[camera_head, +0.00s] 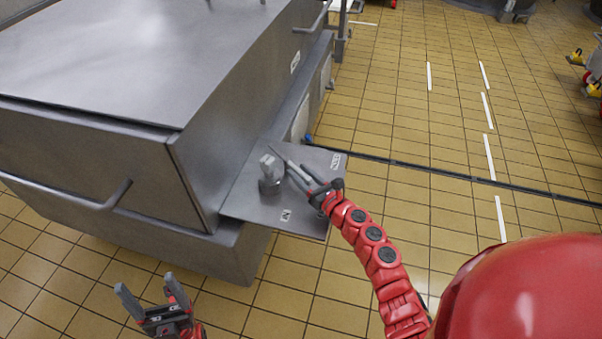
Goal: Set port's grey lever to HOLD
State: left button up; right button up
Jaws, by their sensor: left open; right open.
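A small grey lever (269,181) with a round base and a short upright handle stands on a flat metal plate (245,201) on the side of a large grey metal housing. One label (336,161) sits at the plate's far right corner and another (286,215) near its front edge; both are too small to read surely. My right gripper (281,160) is open, over the plate just right of the lever. Its fingers point toward the lever, and I cannot tell whether they touch it. My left gripper (147,284) is open and empty, low in front of the housing.
The big metal housing (110,150) with a handrail (70,197) fills the left. Tiled floor (420,130) with white dashes and a dark drain strip (450,176) is open to the right. A cart with yellow parts (592,75) stands at the far right edge.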

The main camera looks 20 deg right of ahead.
grip_shut()
dwell(1.4)
